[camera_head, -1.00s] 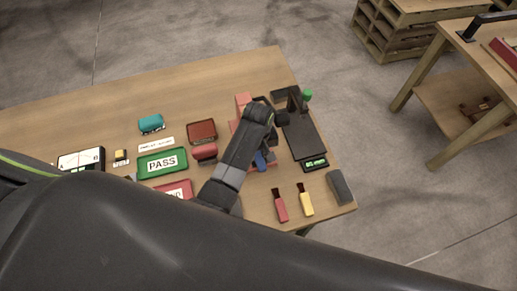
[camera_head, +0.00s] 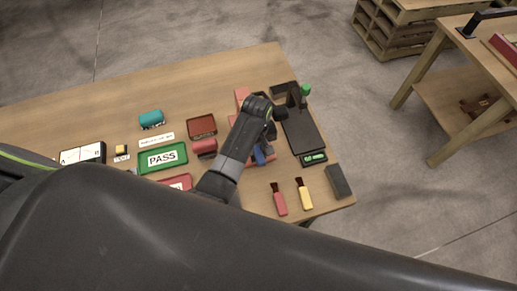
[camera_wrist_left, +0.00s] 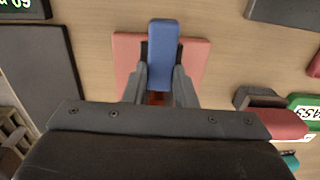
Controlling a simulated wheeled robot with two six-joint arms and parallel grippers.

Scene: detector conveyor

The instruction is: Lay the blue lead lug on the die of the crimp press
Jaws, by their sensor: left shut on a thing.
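My left gripper (camera_wrist_left: 159,85) is shut on the blue lead lug (camera_wrist_left: 165,50), which lies lengthwise between the two fingers and sticks out past their tips. In the wrist view the lug is over a pink-red pad (camera_wrist_left: 195,65); I cannot tell how high. In the head view the blue lug (camera_head: 259,154) shows beside my left gripper (camera_head: 266,143), which is partly hidden by its own wrist. My right gripper is not in view.
Left of the gripper are a red-brown tray (camera_head: 202,126), a red block (camera_head: 204,147), a green PASS tray (camera_head: 162,158) and a teal block (camera_head: 152,118). Red (camera_head: 279,199) and yellow (camera_head: 305,195) handled tools and a dark block (camera_head: 339,182) lie near the right edge.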

